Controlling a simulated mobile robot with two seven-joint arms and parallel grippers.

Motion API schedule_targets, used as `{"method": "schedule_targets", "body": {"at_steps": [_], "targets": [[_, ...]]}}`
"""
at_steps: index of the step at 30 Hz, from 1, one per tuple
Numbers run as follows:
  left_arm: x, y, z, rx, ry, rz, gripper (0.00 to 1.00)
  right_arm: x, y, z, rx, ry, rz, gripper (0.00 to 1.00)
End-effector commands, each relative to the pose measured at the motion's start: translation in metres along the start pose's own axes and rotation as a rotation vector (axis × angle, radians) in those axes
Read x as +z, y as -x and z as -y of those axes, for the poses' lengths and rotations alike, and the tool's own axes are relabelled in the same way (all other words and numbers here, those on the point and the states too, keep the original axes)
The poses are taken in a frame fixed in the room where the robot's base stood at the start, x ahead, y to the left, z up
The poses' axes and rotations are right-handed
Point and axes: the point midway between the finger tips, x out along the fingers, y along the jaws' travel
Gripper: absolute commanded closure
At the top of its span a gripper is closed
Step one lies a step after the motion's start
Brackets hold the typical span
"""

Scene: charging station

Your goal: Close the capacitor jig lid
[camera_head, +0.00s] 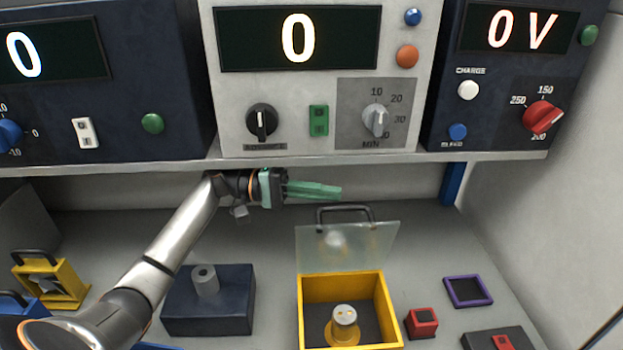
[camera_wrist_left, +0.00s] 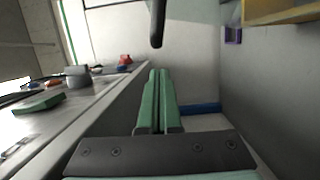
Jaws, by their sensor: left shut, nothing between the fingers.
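The capacitor jig is an open yellow box (camera_head: 387,308) on the bench, and it also shows at the top right of the left wrist view (camera_wrist_left: 280,12). Its clear lid (camera_head: 375,245) stands raised at the box's rear edge, with a black handle (camera_head: 344,209) along its top. A silver-topped capacitor (camera_head: 344,316) sits upright in a yellow holder inside. My left gripper (camera_head: 338,192) is shut and empty, its green fingers pointing right, close to the handle in the head view. In the left wrist view the handle (camera_wrist_left: 157,22) lies ahead of the fingertips (camera_wrist_left: 158,74), apart from them. My right gripper is not in view.
A shelf edge (camera_head: 290,161) with instruments runs just above my left gripper. A dark block with a grey cylinder (camera_head: 225,310) stands left of the jig. A red block (camera_head: 421,322) and a purple-framed tray (camera_head: 468,291) lie to its right. A blue post (camera_head: 453,183) stands at the back right.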

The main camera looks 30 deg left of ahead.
Motion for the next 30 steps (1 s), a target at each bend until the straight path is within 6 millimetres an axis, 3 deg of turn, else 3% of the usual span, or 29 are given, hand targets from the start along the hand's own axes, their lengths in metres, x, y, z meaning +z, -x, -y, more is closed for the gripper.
{"method": "schedule_targets", "body": {"at_steps": [7, 21, 30], "targets": [[0.016, -0.003, 0.0, -0.001, 0.001, -0.001, 1.0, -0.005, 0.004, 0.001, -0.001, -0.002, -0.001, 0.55], [0.018, -0.004, 0.0, -0.001, -0.003, 0.0, 1.0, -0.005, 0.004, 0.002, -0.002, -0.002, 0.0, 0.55], [0.022, -0.016, -0.002, -0.011, -0.047, -0.001, 1.0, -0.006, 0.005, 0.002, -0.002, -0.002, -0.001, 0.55]]}}
